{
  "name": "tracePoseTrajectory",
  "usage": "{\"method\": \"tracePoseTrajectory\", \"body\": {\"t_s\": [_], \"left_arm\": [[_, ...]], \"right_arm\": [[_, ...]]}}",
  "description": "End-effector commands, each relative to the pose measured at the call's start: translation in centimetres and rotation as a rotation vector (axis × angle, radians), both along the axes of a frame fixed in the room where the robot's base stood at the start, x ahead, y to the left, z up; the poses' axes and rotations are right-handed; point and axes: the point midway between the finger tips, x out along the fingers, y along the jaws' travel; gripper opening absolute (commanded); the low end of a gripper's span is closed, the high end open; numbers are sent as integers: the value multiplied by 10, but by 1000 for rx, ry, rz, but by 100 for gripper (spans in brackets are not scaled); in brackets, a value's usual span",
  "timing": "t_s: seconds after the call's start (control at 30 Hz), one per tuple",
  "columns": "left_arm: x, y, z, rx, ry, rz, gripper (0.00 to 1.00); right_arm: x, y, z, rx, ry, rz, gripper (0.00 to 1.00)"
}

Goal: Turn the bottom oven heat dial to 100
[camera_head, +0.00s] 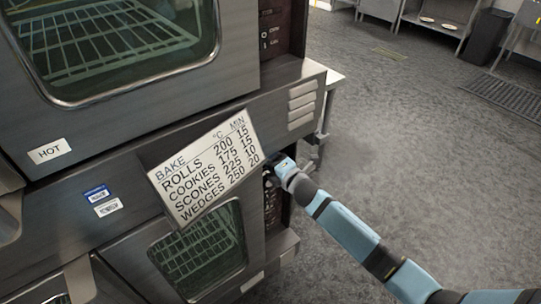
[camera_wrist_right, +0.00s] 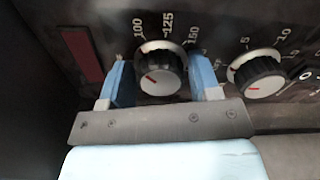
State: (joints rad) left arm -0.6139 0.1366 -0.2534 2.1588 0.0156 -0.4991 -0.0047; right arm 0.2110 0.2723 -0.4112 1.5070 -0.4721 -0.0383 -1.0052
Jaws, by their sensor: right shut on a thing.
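The heat dial (camera_wrist_right: 162,70) is a round black knob with a silver skirt and a short red mark on the left part of its face. The numbers 100, 125 and 150 (camera_wrist_right: 165,27) are printed above it. My right gripper (camera_wrist_right: 158,66) has its two blue fingers on either side of this dial and is shut on it. I cannot tell exactly which number the red mark points to. In the head view my right gripper (camera_head: 270,164) reaches the lower oven's (camera_head: 205,245) control panel, mostly hidden. My left gripper is not in view.
A second dial (camera_wrist_right: 260,74), with small numbers, sits close to the right of the right finger. A tilted baking-times sign (camera_head: 203,167) hangs left of my gripper. The upper oven (camera_head: 230,75) stands above. The grey floor (camera_head: 400,170) at right is clear.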

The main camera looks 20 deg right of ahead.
Motion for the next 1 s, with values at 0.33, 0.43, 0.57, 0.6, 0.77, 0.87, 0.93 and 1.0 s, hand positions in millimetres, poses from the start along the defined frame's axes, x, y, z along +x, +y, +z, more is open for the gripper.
{"method": "tracePoseTrajectory", "body": {"t_s": [0.33,0.43,0.57,0.6,0.77,0.87,0.93,1.0], "left_arm": [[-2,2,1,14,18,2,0],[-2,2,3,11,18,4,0],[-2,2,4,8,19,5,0],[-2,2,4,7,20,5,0],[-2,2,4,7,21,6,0],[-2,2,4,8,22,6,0],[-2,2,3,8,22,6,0],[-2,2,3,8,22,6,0]], "right_arm": [[0,0,1,207,76,-1,33],[0,0,0,241,87,-1,33],[0,0,0,269,97,-1,33],[0,0,0,275,99,-1,33],[0,0,-1,286,103,-1,33],[0,0,-1,287,104,-1,33],[0,0,-1,287,104,-1,33],[0,0,-1,286,104,-1,33]]}}
